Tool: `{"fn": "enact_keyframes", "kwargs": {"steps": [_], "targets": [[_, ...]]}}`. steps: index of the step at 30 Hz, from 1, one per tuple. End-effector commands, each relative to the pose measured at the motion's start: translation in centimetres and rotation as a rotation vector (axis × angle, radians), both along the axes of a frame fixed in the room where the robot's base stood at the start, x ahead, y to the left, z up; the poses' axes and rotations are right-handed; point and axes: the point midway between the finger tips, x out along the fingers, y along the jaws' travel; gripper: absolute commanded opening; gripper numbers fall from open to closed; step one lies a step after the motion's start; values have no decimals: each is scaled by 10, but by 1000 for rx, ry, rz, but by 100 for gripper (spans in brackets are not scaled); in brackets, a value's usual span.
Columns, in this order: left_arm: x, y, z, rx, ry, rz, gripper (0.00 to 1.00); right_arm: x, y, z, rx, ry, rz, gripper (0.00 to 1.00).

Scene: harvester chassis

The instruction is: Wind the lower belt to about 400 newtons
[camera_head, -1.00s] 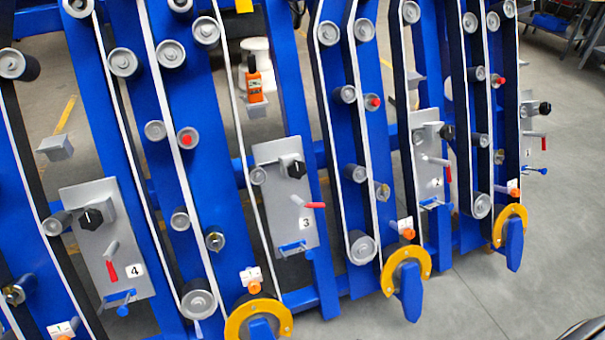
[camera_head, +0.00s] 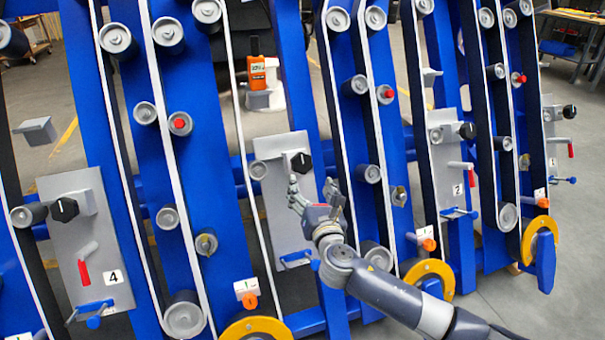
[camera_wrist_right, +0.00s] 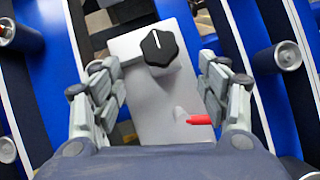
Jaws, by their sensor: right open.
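A grey plate (camera_head: 268,150) carries a black knob (camera_head: 300,163), which also shows with a white mark in the wrist view (camera_wrist_right: 159,47). My right gripper (camera_head: 313,190) is in front of this plate, open and empty. In the wrist view its fingers (camera_wrist_right: 158,75) stand apart on either side of the knob, not visibly touching it. A red lever (camera_wrist_right: 200,120) is below the knob; in the head view my gripper hides it. A blue T-handle (camera_head: 296,258) is at the plate's bottom. Belts with white edges (camera_head: 168,130) run beside the plates; which is the lower belt I cannot tell.
An orange handheld device (camera_head: 256,73) rests on a grey bracket. Similar plates stand left, marked 4 (camera_head: 85,235), and right, marked 2 (camera_head: 445,160). Rollers and yellow-ringed blue parts (camera_head: 435,268) crowd the blue frame. Open floor lies at right.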

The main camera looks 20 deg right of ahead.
Motion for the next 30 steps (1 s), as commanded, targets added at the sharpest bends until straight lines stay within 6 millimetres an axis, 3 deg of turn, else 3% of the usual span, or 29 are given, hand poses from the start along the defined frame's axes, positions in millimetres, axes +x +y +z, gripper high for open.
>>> {"fn": "enact_keyframes", "kwargs": {"steps": [7,18,30], "targets": [[-6,1,19,-1,-14,1,61,30,-3,3,-7,-7,-2,68],[-1,0,1,-4,-31,-1,61,92,-9,0,-5,-3,-2,68],[8,-2,1,-12,-71,-3,61,107,-10,2,-3,-2,1,68]]}}
